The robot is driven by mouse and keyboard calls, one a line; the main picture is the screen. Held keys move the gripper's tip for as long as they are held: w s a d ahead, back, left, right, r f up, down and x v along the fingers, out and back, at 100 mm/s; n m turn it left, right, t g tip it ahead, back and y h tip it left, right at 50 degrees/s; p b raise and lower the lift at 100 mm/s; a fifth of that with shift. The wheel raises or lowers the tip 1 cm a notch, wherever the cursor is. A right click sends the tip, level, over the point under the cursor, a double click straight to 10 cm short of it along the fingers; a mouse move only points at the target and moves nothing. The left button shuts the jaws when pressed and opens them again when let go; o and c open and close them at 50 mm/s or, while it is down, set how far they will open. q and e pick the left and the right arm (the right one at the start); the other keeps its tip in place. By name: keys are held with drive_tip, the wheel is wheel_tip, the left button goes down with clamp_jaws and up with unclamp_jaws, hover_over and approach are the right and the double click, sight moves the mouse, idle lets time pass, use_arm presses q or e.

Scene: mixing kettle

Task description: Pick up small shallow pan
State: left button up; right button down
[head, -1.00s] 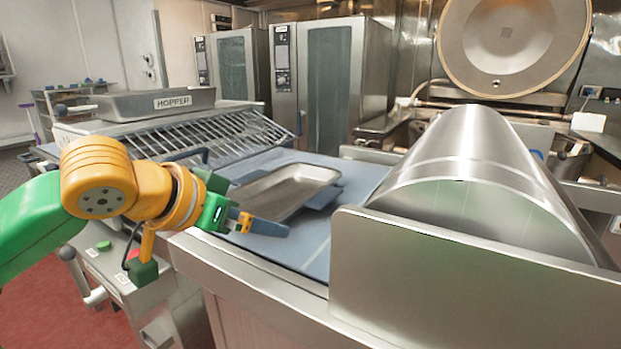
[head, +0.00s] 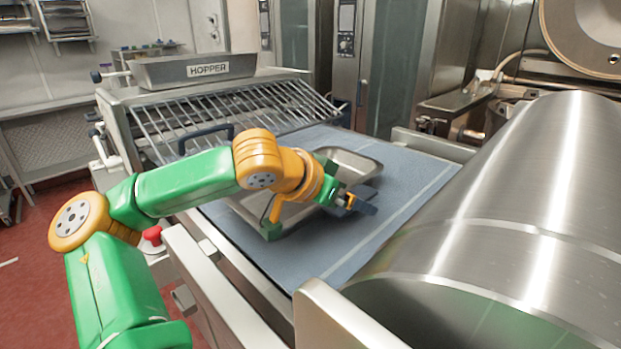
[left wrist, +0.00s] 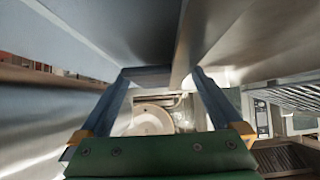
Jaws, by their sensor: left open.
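The small shallow pan (head: 352,160) is a grey metal tray lying on the blue belt (head: 400,215). My left arm crosses in front of it and hides its middle. My left gripper (head: 354,203) is at the pan's right side in the head view. In the left wrist view the gripper (left wrist: 165,78) is open, with its two blue-grey fingers apart. A grey metal surface (left wrist: 235,35), probably the pan, fills the upper right there, close to the fingertips. I cannot tell whether the fingers touch it or straddle its rim. My right gripper is in neither view.
A wire rack (head: 235,115) and a box marked HOPPER (head: 190,70) stand behind the belt at left. A large steel cylinder (head: 530,200) bounds the belt on the right. Steel ovens (head: 385,65) stand behind. The belt is bare between pan and cylinder.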

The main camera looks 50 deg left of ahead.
use_arm(q)
drive_tip(key=shift+s+d+r, duration=0.1)
drive_tip(key=shift+s, duration=0.15)
drive_tip(key=c, duration=0.7)
clamp_jaws()
